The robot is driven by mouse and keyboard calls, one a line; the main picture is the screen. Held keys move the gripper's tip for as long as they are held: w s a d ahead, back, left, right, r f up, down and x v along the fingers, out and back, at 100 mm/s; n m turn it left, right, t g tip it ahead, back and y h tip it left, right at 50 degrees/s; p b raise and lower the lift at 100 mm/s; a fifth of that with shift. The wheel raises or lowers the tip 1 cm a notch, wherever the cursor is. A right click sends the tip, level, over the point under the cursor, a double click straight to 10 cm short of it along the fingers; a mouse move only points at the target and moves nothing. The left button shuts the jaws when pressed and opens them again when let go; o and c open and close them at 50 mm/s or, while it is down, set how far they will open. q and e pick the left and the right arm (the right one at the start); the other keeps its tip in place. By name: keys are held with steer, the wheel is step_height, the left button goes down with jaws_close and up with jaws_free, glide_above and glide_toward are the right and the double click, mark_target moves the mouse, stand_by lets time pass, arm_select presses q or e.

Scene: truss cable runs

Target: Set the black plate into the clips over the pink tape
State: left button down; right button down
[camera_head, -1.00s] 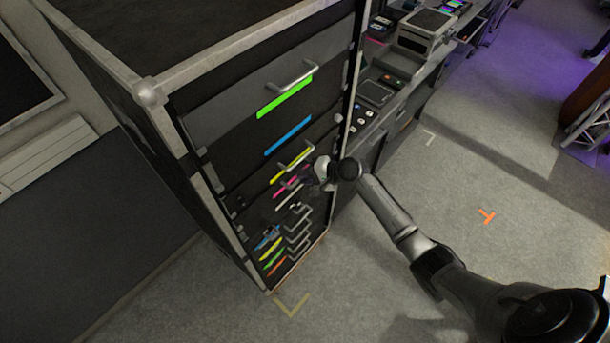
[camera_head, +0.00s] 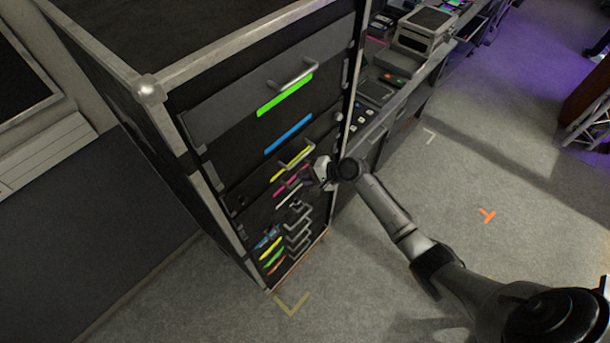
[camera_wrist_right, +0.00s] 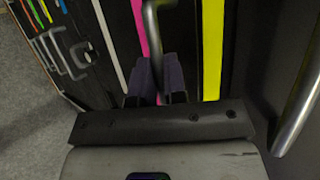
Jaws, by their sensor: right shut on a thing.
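The pink tape (camera_head: 291,181) is a short strip on the black rack front, below a yellow strip. It also shows in the right wrist view (camera_wrist_right: 139,28). My right gripper (camera_head: 306,179) is at the rack front beside this strip. In the right wrist view its two fingers (camera_wrist_right: 161,78) are shut around a dark curved handle (camera_wrist_right: 152,38) just beside the pink tape. The black plate's edges and the clips cannot be told apart from the dark rack front, so its seating is unclear. My left gripper is out of view.
The yellow strip (camera_wrist_right: 213,45) and a silver handle (camera_wrist_right: 300,108) lie close to my right gripper. Several small handles (camera_head: 298,230) and coloured strips sit lower on the rack. A desk with devices (camera_head: 425,32) stands behind. The floor to the right is open.

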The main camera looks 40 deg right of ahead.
steer(key=shift+f, duration=0.35)
stand_by(0.4)
stand_by(0.6)
steer(key=shift+w+f, duration=0.1)
steer(key=shift+f, duration=0.05)
stand_by(0.7)
steer(key=c, duration=1.4)
jaws_free()
steer(key=shift+w, duration=0.1)
steer(key=o, duration=0.3)
